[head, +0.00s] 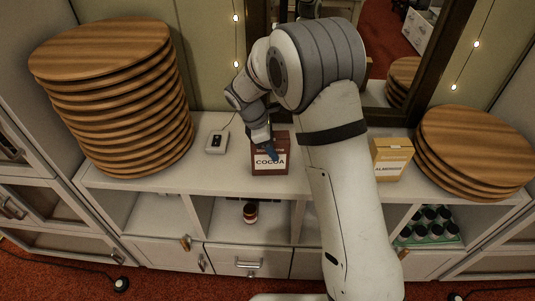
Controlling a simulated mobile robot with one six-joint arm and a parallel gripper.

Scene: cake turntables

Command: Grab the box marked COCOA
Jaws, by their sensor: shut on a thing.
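The brown box marked COCOA (257,165) stands upright on the white cabinet top, its label facing me, left of my arm. The far finger is hidden. The box appears to be still at the level of the cabinet top; I cannot tell whether it touches the surface.
A tall stack of wooden turntables (120,105) stands at the left, a shorter stack (475,150) at the right. A yellow box marked ALMONDS (391,160) stands right of my arm. A small white device (216,142) lies left of the cocoa box. A mirror is behind.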

